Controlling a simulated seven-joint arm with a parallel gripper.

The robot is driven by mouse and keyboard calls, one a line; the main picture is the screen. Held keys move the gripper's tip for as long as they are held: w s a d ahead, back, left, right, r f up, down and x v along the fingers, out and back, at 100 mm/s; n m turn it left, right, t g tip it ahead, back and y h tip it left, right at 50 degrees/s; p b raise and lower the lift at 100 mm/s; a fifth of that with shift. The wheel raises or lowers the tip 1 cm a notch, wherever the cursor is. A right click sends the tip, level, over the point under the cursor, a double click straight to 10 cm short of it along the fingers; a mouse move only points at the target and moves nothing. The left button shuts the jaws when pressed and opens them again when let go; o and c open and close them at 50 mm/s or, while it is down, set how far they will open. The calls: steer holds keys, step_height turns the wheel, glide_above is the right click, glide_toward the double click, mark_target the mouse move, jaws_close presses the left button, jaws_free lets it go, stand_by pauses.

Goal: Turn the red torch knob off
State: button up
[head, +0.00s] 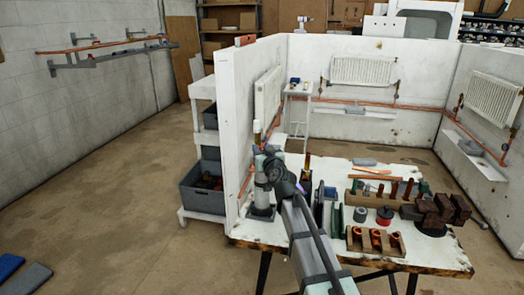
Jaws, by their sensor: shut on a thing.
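My arm fills the lower middle of the head view and lies over the left part of the bench (445,263). I cannot make out my gripper's fingers in this view, nor anything between them. The red torch knob cannot be made out. A small red and black round item (384,215) stands farther right on the bench; I cannot tell what it is.
A white partition wall (236,130) rises behind the bench's left end. A grey bin (203,190) sits on a rack; the floor at left is mostly clear.

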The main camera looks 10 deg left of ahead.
steer(key=o, duration=0.9)
steer(key=shift+o, duration=0.2)
steer(key=v, duration=1.3)
steer(key=shift+s+d, duration=0.2)
steer(key=shift+s, duration=0.15)
